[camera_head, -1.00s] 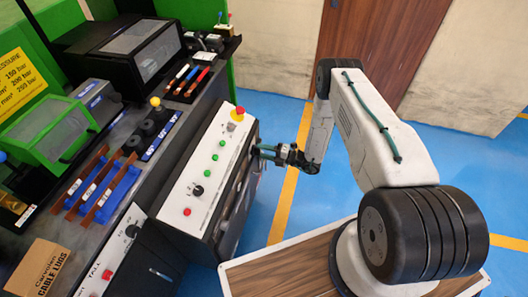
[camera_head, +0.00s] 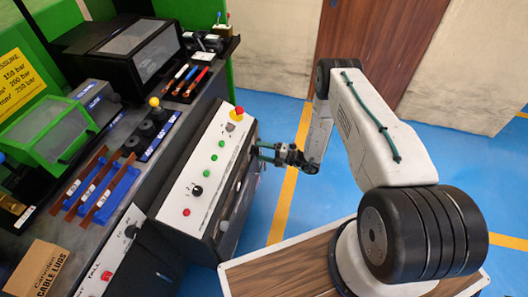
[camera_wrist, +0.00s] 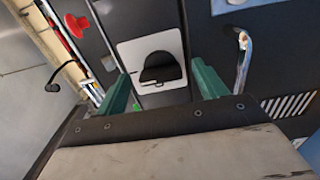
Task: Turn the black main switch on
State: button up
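The black main switch (camera_wrist: 160,70) is a dark rounded knob on a white square plate (camera_wrist: 128,56) on a dark cabinet front. It shows in the wrist view between and beyond my two green fingers. My gripper (camera_wrist: 163,88) is open and empty, with one finger on each side of the switch in the picture. I see no contact with the knob. In the head view my gripper (camera_head: 262,153) is at the right-hand front face of the cabinet (camera_head: 232,200); the switch cannot be made out there.
A red mushroom button (camera_head: 238,112) stands on the white panel (camera_head: 208,160) above, with green buttons, a red button and another black knob (camera_head: 196,190). A bent metal handle (camera_wrist: 243,58) sticks out right of the switch in the wrist view. The blue floor beside the cabinet is clear.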

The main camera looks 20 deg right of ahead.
jog(key=v, duration=0.8)
dwell(0.4)
